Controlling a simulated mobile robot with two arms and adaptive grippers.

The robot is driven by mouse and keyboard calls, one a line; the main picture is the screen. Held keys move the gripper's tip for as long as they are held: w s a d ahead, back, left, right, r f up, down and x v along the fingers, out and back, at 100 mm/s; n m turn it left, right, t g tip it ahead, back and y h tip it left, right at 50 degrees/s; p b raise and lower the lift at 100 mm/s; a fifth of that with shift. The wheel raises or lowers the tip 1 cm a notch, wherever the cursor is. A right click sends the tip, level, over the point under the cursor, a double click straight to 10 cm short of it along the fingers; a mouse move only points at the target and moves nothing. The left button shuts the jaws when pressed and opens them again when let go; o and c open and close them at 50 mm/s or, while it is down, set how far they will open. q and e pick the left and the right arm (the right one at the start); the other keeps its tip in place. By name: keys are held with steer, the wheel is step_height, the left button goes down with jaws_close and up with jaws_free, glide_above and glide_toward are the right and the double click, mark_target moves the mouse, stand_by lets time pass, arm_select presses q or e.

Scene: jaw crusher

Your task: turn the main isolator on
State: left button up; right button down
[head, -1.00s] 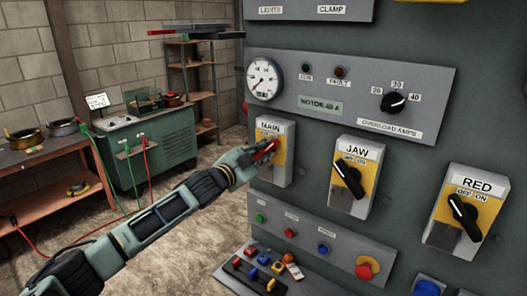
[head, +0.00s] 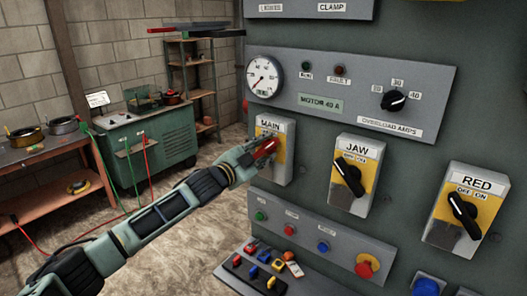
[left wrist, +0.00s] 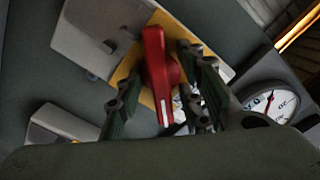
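The main isolator (head: 284,165) is a grey box with a yellow plate and a red handle (head: 265,148), under the label MAIN on the panel. My left gripper (head: 262,150) is at this handle, arm reaching in from the left. In the left wrist view the red handle (left wrist: 158,70) with a white mark lies between the two fingers, one on each side. Gaps show beside it, so the fingers look open around it. The ON/OFF lettering by the handle is mostly hidden, and I cannot read its setting. My right gripper is not in view.
The JAW switch (head: 349,178) and RED switch (head: 465,215) with black handles stand to the right. A round gauge (head: 263,77) is just above. A button strip (head: 300,225) and a sloping ledge with small coloured items (head: 265,270) lie below. A workbench (head: 40,160) stands far left.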

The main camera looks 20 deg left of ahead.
arm_select(q)
steer(key=shift+s, duration=0.1)
steer(key=v, duration=1.2)
